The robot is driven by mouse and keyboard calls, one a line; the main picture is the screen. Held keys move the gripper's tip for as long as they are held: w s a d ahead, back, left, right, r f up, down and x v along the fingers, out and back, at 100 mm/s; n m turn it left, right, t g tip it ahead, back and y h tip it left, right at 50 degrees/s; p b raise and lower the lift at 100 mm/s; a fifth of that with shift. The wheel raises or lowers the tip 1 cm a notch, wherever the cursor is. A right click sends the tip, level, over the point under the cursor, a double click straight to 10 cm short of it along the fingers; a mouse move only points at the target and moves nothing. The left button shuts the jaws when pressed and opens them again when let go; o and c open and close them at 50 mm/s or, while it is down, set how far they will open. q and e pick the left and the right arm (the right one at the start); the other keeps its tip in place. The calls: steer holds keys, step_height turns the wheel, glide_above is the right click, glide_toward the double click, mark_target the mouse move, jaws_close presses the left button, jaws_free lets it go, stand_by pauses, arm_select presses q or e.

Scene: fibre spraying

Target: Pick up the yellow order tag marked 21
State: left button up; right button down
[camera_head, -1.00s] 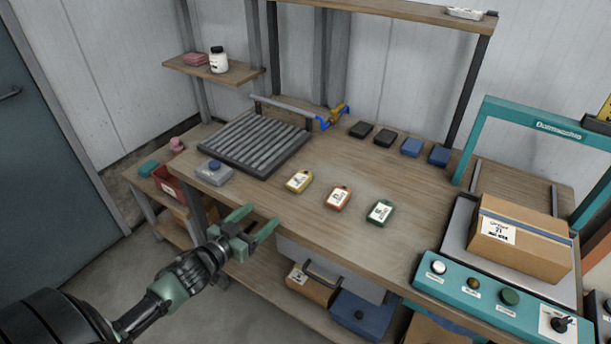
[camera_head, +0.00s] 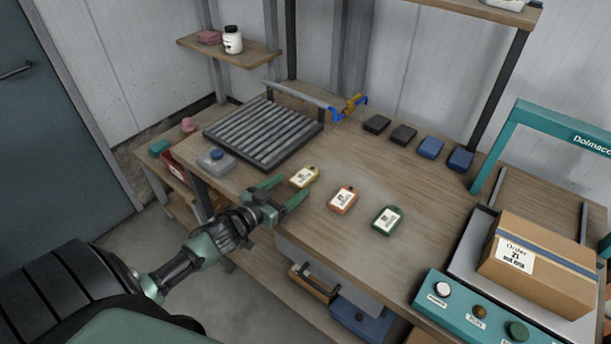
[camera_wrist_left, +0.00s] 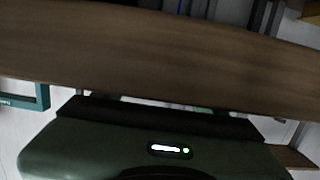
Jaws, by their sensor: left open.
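The yellow tag (camera_head: 304,177) with a white label lies on the wooden bench near its front edge, leftmost in a row of three tags. Its printed number is too small to read. An orange tag (camera_head: 343,200) and a green tag (camera_head: 387,220) lie to its right. My left gripper (camera_head: 291,189) is open and empty at the bench's front edge, its fingertips just in front of the yellow tag and apart from it. The left wrist view shows mostly the dark bench edge (camera_wrist_left: 150,50); no tag is seen there. My right gripper is in neither view.
Dark and blue blocks (camera_head: 430,148) line the back. A carton (camera_head: 540,262) and a teal button panel (camera_head: 470,305) are at right.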

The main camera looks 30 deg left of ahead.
mark_target(303, 177)
arm_select(q)
steer(key=w, duration=0.3)
steer(key=w+d+p, duration=0.1)
steer(key=w, duration=0.1)
steer(key=shift+w+f, duration=0.15)
steer(key=shift+w, duration=0.05)
steer(key=c, duration=1.4)
